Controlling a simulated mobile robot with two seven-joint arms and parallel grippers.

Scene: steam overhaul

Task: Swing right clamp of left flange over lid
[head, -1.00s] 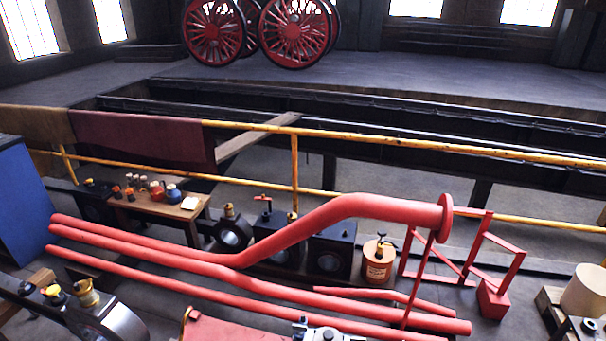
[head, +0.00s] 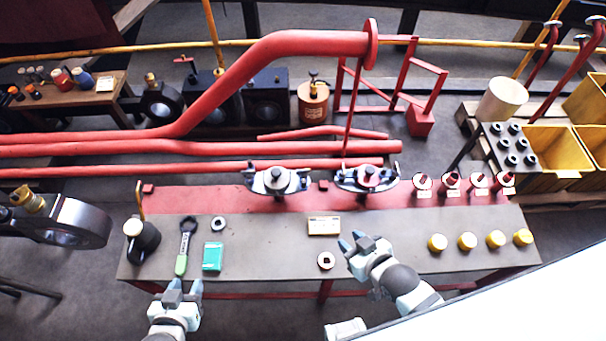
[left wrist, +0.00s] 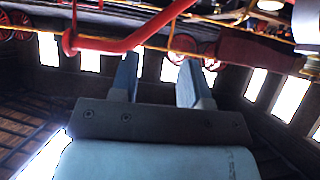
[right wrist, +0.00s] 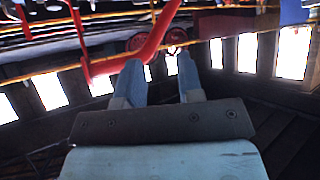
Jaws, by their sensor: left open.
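Two flanges with dark clamps stand on the red strip at the bench's back. The left flange (head: 275,181) has a silvery lid on top and a dark clamp (head: 303,181) at its right side; whether that clamp lies over the lid is too small to tell. The right flange (head: 366,178) stands beside it. My left gripper (head: 183,288) is open and empty at the bench's front edge, below the green-handled wrench. My right gripper (head: 361,241) is open and empty above the bench front, right of the middle. Both are well apart from the flanges.
The bench (head: 270,245) carries a wrench (head: 185,247), a teal box (head: 212,257), a small label box (head: 323,226), a ring (head: 326,261), several yellow caps (head: 467,241) and red-topped pieces. A dark post (head: 143,238) stands at the left end. Red pipes (head: 200,146) run behind.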

